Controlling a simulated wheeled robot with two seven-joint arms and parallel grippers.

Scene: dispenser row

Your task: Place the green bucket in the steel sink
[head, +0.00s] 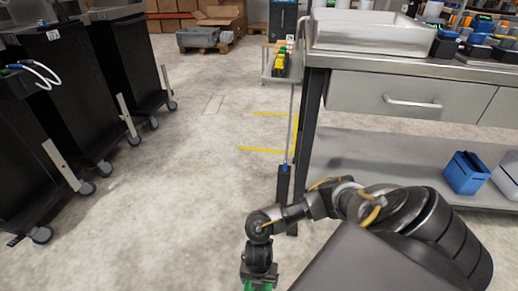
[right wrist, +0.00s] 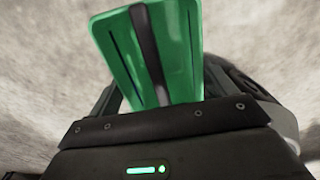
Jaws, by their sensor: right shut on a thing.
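The green bucket (right wrist: 180,50) fills the upper middle of the right wrist view, with a dark finger across it. Only a small green edge of it shows at the bottom of the head view (head: 258,286). My right gripper (head: 259,273) is shut on the bucket and points down, low over the floor in front of the counter. The bucket's lower part is hidden. A steel basin, which looks like the steel sink (head: 370,40), is on the counter at the top right, well away from the gripper. My left gripper is not in view.
The steel counter has a drawer (head: 405,98) and a lower shelf (head: 370,160) with a blue container (head: 464,174). A thin post (head: 292,125) with a small tray stands at its left corner. Black wheeled cabinets (head: 60,95) line the left.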

